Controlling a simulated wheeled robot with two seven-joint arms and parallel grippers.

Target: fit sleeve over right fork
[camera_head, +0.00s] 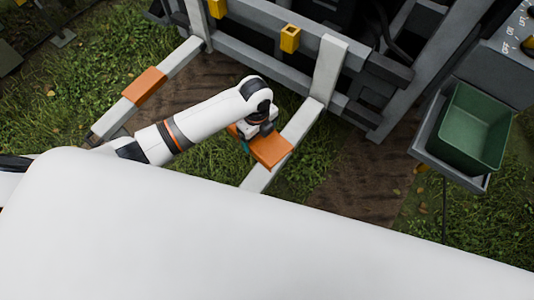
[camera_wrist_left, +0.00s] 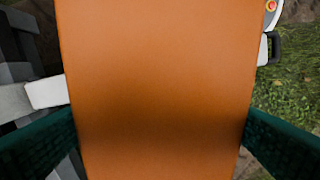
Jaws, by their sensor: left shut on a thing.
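An orange sleeve (camera_head: 272,150) lies in line with the right fork (camera_head: 303,122) in the head view, with grey fork showing above and below it. I cannot tell whether the sleeve is around the fork or just over it. My left gripper (camera_head: 246,143) is at the sleeve's left end, partly hidden by my wrist. In the left wrist view, the sleeve (camera_wrist_left: 155,80) fills the middle between two dark green fingers, which are shut on it. My right gripper is not in view.
The left fork (camera_head: 183,57) carries another orange sleeve (camera_head: 149,86). The grey carriage frame (camera_head: 270,25) with yellow blocks (camera_head: 290,38) stands behind the forks. A green bin (camera_head: 473,128) sits in a grey holder at right. Grass and bare soil lie below.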

